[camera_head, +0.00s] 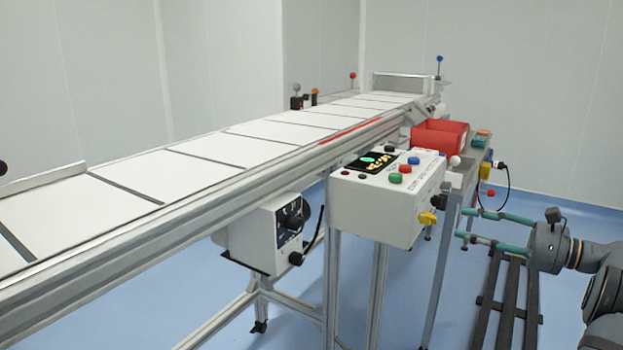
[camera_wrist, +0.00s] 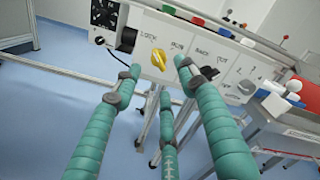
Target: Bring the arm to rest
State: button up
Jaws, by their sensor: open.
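My gripper (camera_head: 464,223) is at the right of the head view, with its teal fingers spread and nothing between them. It points left toward the white control box (camera_head: 388,206) and is apart from it. In the wrist view the teal fingers (camera_wrist: 155,82) reach toward the front of the control box (camera_wrist: 205,62). The yellow knob (camera_wrist: 158,60) on that face shows between the fingers; the same yellow knob (camera_head: 428,218) is on the box's lower right in the head view. My arm runs off the right edge.
A long conveyor (camera_head: 300,172) with white sheets crosses the room. A red bin (camera_head: 440,138) stands on a side table behind the control box. A dark rail track (camera_head: 508,300) lies on the blue floor below my gripper. The floor at far right (camera_head: 570,205) is clear.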

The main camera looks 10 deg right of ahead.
jog(key=x, duration=0.7)
jog(key=shift+w, duration=0.15)
jog(key=shift+a, duration=0.1)
